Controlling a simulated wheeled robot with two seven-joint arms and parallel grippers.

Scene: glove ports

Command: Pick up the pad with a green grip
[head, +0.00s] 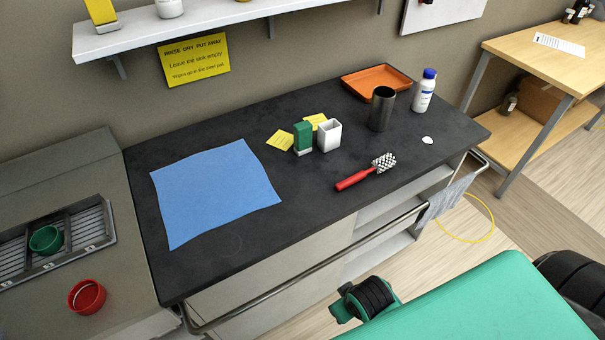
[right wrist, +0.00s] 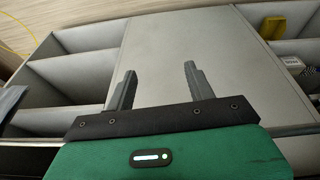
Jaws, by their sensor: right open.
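The pad with a green grip (head: 303,138) stands upright on the dark counter (head: 240,260) in the head view. Its upper part is green and its lower part pale. It is close beside a white open box (head: 329,135), with yellow notes behind it. My right gripper (right wrist: 159,82) is open and empty in the right wrist view, its two dark fingers spread before a plain grey cabinet panel (right wrist: 190,40). The pad is not visible in that view. My left gripper is in neither view.
A red-handled brush (head: 364,176), a dark metal cup (head: 381,108), a white bottle (head: 424,90) and an orange tray (head: 376,82) share the counter. A blue cloth (head: 213,192) covers its left part. A rail (head: 300,281) runs along the front edge.

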